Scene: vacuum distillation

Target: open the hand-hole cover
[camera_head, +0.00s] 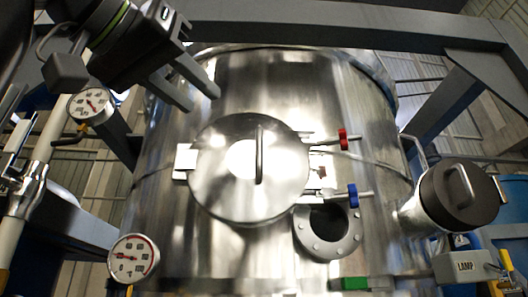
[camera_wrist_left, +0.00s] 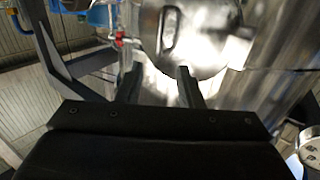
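The hand-hole cover (camera_head: 225,185) is a round, shiny metal disc on the front of the steel vessel, with a vertical bar handle (camera_head: 259,155) at its middle. It looks shut. My left gripper (camera_head: 201,95) is open and empty, above and to the left of the cover, apart from the handle. In the left wrist view the gripper's two fingers (camera_wrist_left: 157,80) are spread, with the cover (camera_wrist_left: 200,45) and its handle (camera_wrist_left: 170,28) beyond them. Red (camera_head: 343,139) and blue (camera_head: 353,196) knobbed bolts stick out at the cover's right side. My right gripper is not in view.
Two dial gauges (camera_head: 90,104) (camera_head: 133,257) stand at the left. A round flanged port (camera_head: 345,246) lies below right of the cover. A dark-capped side port (camera_head: 459,195) and a LAMP box (camera_head: 464,266) are at the right. Grey beams (camera_head: 330,24) frame the vessel.

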